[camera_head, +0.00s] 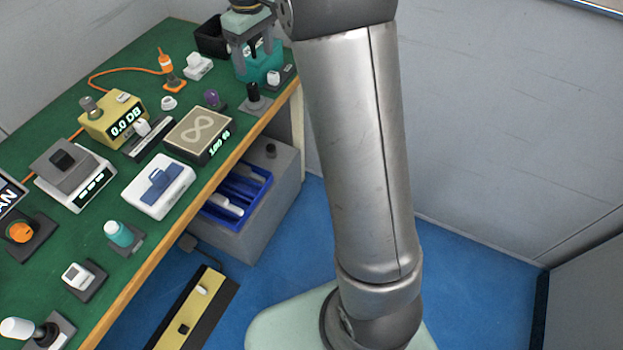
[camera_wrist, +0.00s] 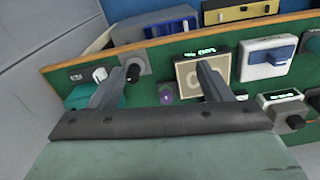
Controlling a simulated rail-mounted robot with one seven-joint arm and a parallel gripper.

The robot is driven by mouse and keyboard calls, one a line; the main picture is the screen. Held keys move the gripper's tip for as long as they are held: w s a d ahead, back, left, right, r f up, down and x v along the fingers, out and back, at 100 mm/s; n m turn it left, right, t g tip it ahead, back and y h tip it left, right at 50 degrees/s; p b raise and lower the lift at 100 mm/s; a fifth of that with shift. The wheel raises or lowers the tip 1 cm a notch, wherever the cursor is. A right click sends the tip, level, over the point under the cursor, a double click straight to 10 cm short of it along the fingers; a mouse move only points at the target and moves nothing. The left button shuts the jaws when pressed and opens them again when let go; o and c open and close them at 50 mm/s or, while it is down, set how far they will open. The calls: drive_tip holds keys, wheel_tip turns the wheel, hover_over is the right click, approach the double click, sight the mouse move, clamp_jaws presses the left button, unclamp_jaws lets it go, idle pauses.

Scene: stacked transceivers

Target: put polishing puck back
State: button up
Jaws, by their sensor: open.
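I cannot tell for certain which thing is the polishing puck. A small purple round piece (camera_head: 212,98) sits on a dark base beside the pad with a figure-eight mark (camera_head: 198,134). The purple piece also shows in the wrist view (camera_wrist: 166,98), between my fingers in the picture. A small white round piece (camera_head: 168,103) lies left of it on the green bench. My gripper (camera_head: 252,54) is open over the far right of the bench, near a teal box (camera_head: 260,66). In the wrist view its fingers (camera_wrist: 158,80) are wide apart with nothing held between them.
A black-knobbed piece (camera_head: 253,92) stands by the bench's front edge. A yellow meter (camera_head: 113,120), a white box with a blue top (camera_head: 159,186) and other small devices crowd the green bench (camera_head: 48,108). A blue tray (camera_head: 238,195) sits lower, beyond the edge.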

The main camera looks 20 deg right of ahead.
drive_tip(key=s+f+m, duration=0.2)
drive_tip(key=s, duration=0.9)
drive_tip(key=s+f+m, duration=0.2)
drive_tip(key=s+f, duration=0.1)
drive_tip(key=s, duration=0.7)
drive_tip(key=s+f+m, duration=0.2)
drive_tip(key=s, duration=0.9)
drive_tip(key=shift+s+a+f, duration=0.15)
drive_tip(key=shift+s+f, duration=0.15)
drive_tip(key=shift+f, duration=0.05)
